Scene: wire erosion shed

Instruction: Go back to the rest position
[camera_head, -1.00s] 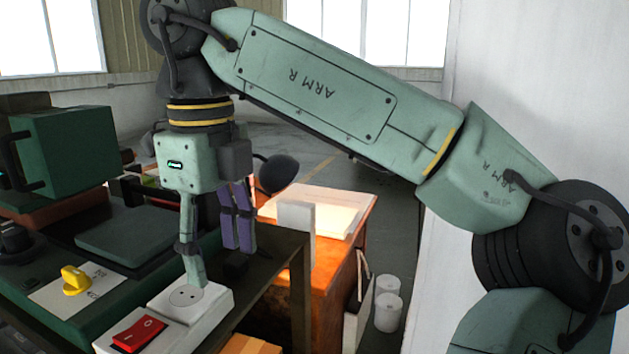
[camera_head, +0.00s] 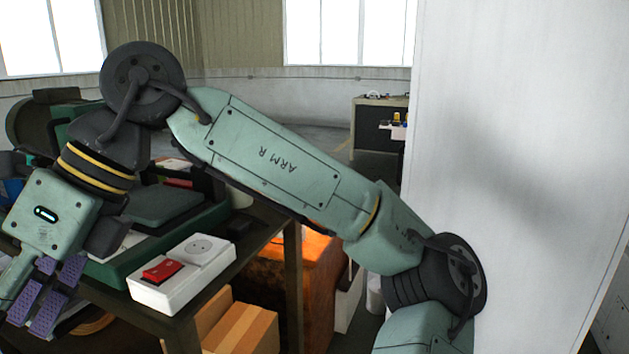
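My gripper (camera_head: 22,305) hangs at the lower left, tilted down to the left, at the end of my green arm. Its purple finger pads (camera_head: 60,292) face the camera, and the fingers look spread with nothing between them. The tip of the green finger is near the left picture edge. The gripper is to the left of a white box with a socket (camera_head: 202,250) and a red rocker switch (camera_head: 163,270), apart from it in the picture.
The white box stands on a dark bench (camera_head: 262,232) beside a green machine (camera_head: 165,210). Cardboard boxes (camera_head: 240,328) are below. A tall white panel (camera_head: 510,150) closes off the right. A cabinet (camera_head: 378,125) stands at the back, with open floor before it.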

